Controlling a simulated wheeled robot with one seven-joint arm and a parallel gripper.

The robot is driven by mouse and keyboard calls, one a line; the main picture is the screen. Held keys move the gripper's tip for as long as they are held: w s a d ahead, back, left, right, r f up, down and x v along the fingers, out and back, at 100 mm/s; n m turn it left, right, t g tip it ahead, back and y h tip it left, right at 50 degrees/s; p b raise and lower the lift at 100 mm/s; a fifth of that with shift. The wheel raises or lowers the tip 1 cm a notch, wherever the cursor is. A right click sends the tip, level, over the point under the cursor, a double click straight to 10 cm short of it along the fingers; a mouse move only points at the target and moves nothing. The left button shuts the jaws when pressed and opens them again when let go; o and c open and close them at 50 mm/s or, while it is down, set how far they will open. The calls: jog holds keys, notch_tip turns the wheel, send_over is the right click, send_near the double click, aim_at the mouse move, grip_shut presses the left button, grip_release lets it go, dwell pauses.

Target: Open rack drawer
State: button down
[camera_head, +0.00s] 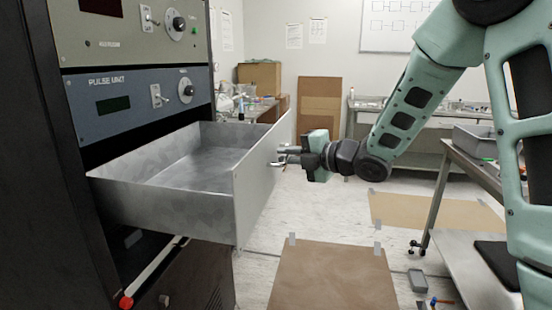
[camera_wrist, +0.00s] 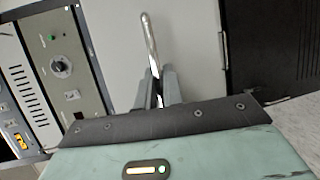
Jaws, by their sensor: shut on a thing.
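The rack drawer (camera_head: 190,180) is a grey metal box that stands well out from the black rack (camera_head: 60,200). Its inside is visible and looks empty. Its front panel (camera_head: 262,180) faces right, towards my arm, and carries a bar handle. My gripper (camera_head: 284,157) is at the outer side of the front panel, shut on the drawer handle (camera_head: 277,163). In the wrist view the metal handle (camera_wrist: 150,42) rises from between the two fingers (camera_wrist: 159,88), in front of the pale panel (camera_wrist: 193,45).
The pulse unit (camera_head: 140,98) sits in the rack above the drawer. A red knob (camera_head: 126,302) shows below it. A metal table (camera_head: 470,160) stands at the right. Brown mats (camera_head: 335,275) and a small grey object (camera_head: 417,280) lie on the floor. Cardboard boxes (camera_head: 320,98) stand at the back.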

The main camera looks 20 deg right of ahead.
jog(key=shift+s+d, duration=0.1)
jog(key=c, duration=1.8)
grip_release()
jog(key=b+v, duration=0.1)
jog(key=v, duration=1.6)
jog(key=shift+s+d+r, duration=0.1)
jog(key=shift+s, duration=0.05)
